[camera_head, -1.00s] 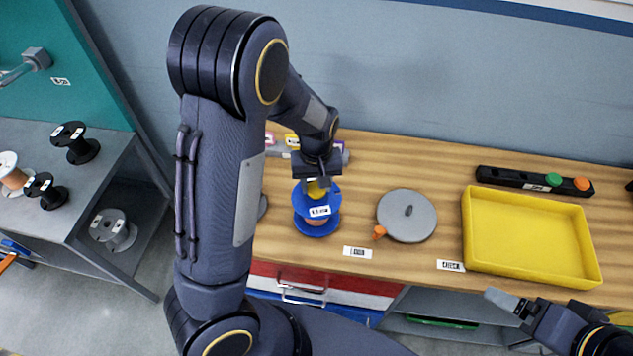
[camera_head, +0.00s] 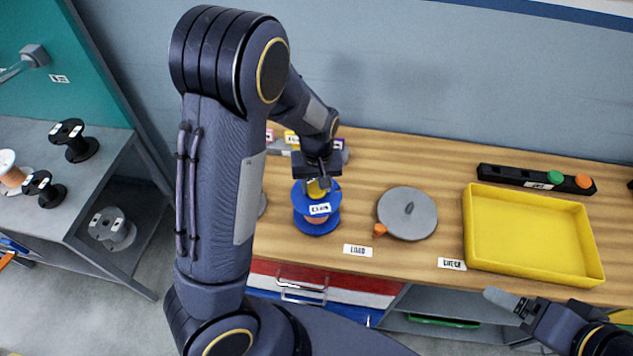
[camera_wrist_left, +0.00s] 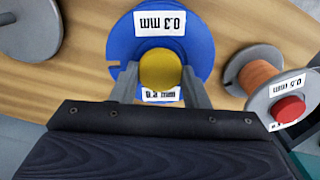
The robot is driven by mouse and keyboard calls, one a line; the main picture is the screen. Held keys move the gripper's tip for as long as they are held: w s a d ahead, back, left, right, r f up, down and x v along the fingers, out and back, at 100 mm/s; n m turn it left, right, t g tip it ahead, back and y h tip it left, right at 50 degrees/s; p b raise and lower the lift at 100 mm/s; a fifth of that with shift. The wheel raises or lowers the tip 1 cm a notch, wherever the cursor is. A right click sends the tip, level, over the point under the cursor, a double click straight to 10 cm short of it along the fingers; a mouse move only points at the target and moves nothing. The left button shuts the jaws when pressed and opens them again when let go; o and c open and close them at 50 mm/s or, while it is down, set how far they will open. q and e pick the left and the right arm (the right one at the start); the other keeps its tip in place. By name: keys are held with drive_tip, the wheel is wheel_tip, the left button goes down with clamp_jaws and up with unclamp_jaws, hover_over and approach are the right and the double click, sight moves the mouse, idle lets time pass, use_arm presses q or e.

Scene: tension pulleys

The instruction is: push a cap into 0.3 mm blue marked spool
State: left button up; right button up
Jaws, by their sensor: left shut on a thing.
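The blue spool (camera_head: 316,228) marked 0.3 mm stands upright on the wooden bench, with orange wire on its core. It also fills the top of the left wrist view (camera_wrist_left: 120,45), with its white 0.3 mm label facing up. My left gripper (camera_head: 318,185) is directly above the spool, pointing down, shut on a yellow cap (camera_head: 314,189). In the left wrist view the yellow cap (camera_wrist_left: 160,69) sits between the two fingers over the spool's middle. Whether the cap touches or enters the spool's hole cannot be told. My right gripper (camera_head: 505,301) is at the lower right, in front of the bench, apart from everything.
A grey disc (camera_head: 407,212) with an orange pointer lies right of the spool. A yellow tray (camera_head: 535,270) and a black holder with green and orange caps (camera_head: 535,178) are further right. A grey spool with a red cap (camera_wrist_left: 285,100) stands close beside the blue spool.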

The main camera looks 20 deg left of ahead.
use_arm(q)
drive_tip(key=shift+f+b, duration=0.35)
drive_tip(key=shift+f, duration=0.25)
drive_tip(key=shift+r, duration=0.1)
drive_tip(key=o, duration=1)
wheel_tip(320, 180, up, 8)
drive_tip(key=shift+f, duration=0.1)
